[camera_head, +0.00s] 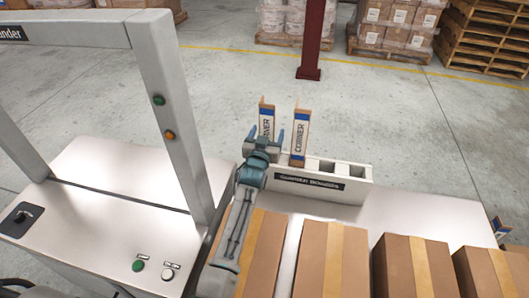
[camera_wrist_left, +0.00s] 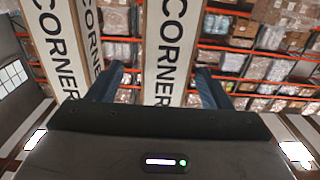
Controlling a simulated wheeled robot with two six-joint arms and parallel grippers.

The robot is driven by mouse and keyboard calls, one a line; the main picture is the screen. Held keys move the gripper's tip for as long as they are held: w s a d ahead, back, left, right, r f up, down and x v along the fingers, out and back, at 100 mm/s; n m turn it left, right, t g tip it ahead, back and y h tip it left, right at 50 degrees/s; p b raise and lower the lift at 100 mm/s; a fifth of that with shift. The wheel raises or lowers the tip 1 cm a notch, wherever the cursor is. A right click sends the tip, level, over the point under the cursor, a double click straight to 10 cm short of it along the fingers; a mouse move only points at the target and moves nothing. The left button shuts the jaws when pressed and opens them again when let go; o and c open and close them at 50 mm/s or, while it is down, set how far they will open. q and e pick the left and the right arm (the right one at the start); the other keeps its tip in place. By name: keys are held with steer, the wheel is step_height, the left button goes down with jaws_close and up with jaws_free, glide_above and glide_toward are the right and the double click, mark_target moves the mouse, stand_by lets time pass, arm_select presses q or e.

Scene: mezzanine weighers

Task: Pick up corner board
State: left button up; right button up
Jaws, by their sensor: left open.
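Two upright corner boards, white with blue bands, brown edges and the word CORNER, stand at a pale slotted rack (camera_head: 357,172). My open left gripper (camera_head: 265,137) is at the left corner board (camera_head: 267,109) and hides its lower part. The other corner board (camera_head: 301,133) stands just right of the gripper. In the left wrist view a CORNER face (camera_wrist_left: 168,50) runs between the two spread blue fingers, with no clear contact. More CORNER lettering (camera_wrist_left: 55,50) shows left of the fingers. My right gripper is out of view.
Several taped cartons (camera_head: 333,262) stand in front of the rack. A machine with a grey frame (camera_head: 175,110) and buttons is at left. A similar blue-banded piece (camera_head: 501,227) shows at the right edge. The floor behind is clear up to a red post (camera_head: 313,40) and pallets.

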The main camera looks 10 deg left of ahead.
arm_select(q)
steer(key=w+b, duration=0.3)
steer(key=w, duration=0.1)
steer(key=shift+w+a+f, duration=0.1)
steer(key=shift+a+f, duration=0.1)
steer(key=shift+a, duration=0.1)
steer(key=shift+w, duration=0.5)
steer(key=shift+r, duration=0.2)
steer(key=shift+s, duration=0.1)
steer(key=shift+c, duration=1.1)
steer(key=c, duration=1.1)
steer(key=shift+c, duration=0.2)
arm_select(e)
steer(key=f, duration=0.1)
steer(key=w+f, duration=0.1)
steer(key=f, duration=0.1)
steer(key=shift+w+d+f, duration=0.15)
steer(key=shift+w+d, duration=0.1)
arm_select(q)
steer(key=shift+r, duration=0.15)
